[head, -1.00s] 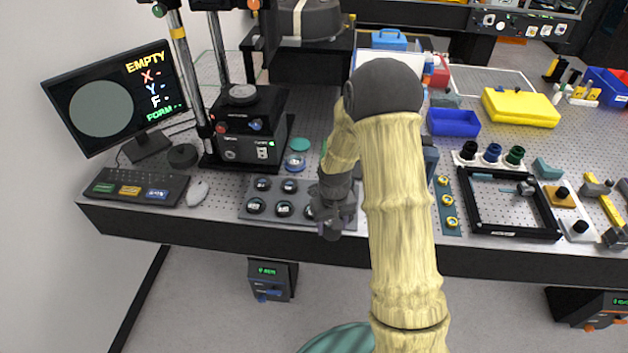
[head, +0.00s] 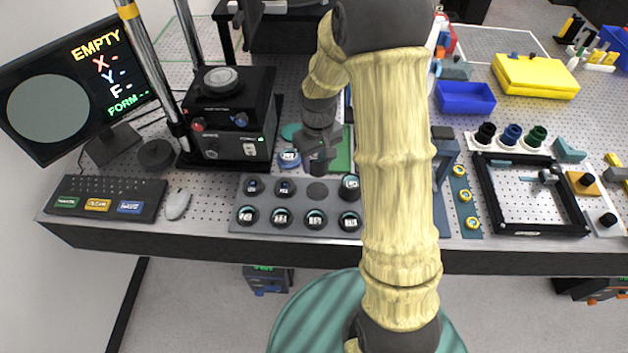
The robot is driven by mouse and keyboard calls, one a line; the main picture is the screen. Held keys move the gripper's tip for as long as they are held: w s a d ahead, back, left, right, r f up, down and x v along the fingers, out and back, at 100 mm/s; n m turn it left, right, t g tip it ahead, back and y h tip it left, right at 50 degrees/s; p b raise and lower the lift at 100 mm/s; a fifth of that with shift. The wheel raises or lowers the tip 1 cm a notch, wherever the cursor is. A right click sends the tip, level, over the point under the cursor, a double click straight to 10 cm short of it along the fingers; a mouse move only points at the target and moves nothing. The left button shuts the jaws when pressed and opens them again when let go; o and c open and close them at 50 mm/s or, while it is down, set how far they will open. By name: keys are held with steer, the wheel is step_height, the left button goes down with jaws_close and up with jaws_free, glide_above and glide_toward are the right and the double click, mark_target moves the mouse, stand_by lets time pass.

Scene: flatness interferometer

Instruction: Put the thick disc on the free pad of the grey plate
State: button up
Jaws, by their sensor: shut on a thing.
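The grey plate (head: 264,231) lies near the table's front edge, with two rows of pads. Most pads bear small round discs with dark rims and pale labels. One bare dark pad, the free pad (head: 317,191), shows in the back row. To its right stands a disc (head: 349,186) that looks taller than its neighbours. My gripper (head: 320,167) points down just behind the free pad, above the plate's back edge. It is shut on a dark thing, mostly hidden by the fingers. I cannot tell from this view whether that is the thick disc.
A blue-rimmed round piece (head: 289,158) and a teal disc (head: 291,131) lie behind the plate. The black instrument (head: 230,115) stands to the left. My arm covers the table right of the plate. A black frame (head: 530,229) lies further right.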

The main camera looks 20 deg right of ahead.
steer(key=shift+w+r, duration=0.1)
steer(key=shift+w, duration=0.1)
steer(key=shift+s, duration=0.1)
steer(key=shift+s, duration=0.1)
step_height(320, 180, down, 6)
steer(key=shift+r+p, duration=0.1)
steer(key=shift+p, duration=0.55)
steer(key=shift+f+p, duration=0.5)
steer(key=shift+f, duration=1.6)
